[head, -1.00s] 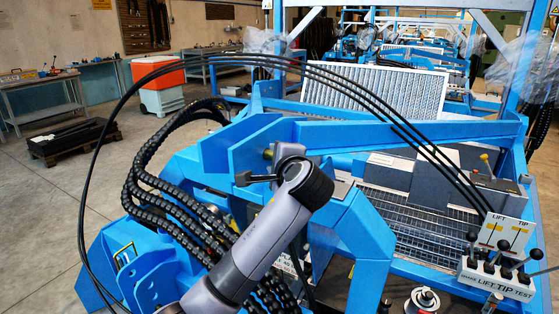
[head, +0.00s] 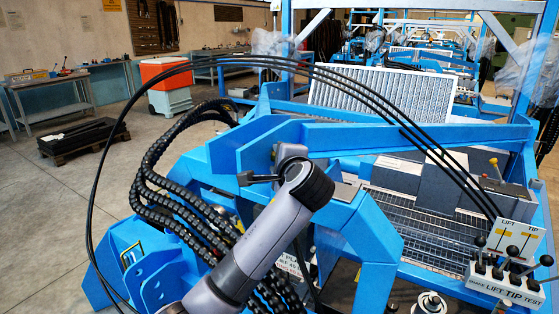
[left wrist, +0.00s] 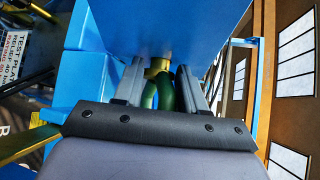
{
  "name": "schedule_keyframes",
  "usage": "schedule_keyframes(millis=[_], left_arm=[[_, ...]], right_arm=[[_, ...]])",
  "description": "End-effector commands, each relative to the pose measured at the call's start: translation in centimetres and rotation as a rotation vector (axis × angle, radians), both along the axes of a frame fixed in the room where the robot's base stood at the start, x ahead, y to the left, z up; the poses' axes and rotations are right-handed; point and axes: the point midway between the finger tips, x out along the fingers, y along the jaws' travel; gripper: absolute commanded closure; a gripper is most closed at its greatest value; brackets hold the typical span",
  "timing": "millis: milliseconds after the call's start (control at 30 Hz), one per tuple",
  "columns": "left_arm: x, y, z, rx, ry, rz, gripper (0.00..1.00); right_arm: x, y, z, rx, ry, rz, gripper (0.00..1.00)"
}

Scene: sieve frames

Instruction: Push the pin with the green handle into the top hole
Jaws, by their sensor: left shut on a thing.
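The green handle (left wrist: 165,95) of the pin sits between the two fingers of my left gripper (left wrist: 162,88) in the left wrist view. The gripper is shut on it. Just beyond the handle is a yellow, brass-like part (left wrist: 157,67) against the blue frame. The pin's shaft and the top hole are hidden, so I cannot tell how deep the pin is. In the head view my left arm reaches up to the blue frame (head: 235,147); its fingertips and the handle are not clear there. My right gripper is in neither view.
Black hoses (head: 165,165) loop beside my left arm. A blue beam (head: 420,137) crosses behind it, above a metal grating (head: 405,225). A lever box (head: 505,285) stands at the lower right. Open floor (head: 60,210) lies to the left.

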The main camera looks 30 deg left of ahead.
Motion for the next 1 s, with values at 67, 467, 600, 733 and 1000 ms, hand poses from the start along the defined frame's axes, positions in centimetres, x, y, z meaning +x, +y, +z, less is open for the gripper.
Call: schedule_keyframes(millis=[67, 467, 600, 733, 1000], left_arm=[[0.0, 0.2, 0.3, 0.003, -0.007, 0.000, 1.00], [0.0, 0.6, 0.4, 0.004, -0.009, 0.004, 0.30], [-0.3, 0.4, 0.2, 0.001, -0.003, 0.006, 0.30], [-1.3, -0.8, 0.5, 0.000, -0.004, 0.002, 0.30], [-4.3, -3.9, 1.3, 0.001, -0.002, -0.005, 0.30]], right_arm=[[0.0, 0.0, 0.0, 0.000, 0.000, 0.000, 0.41], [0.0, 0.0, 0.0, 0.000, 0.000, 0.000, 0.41], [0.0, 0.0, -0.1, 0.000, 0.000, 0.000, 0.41], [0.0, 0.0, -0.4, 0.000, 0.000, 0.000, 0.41], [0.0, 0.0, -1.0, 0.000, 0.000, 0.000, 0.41]])
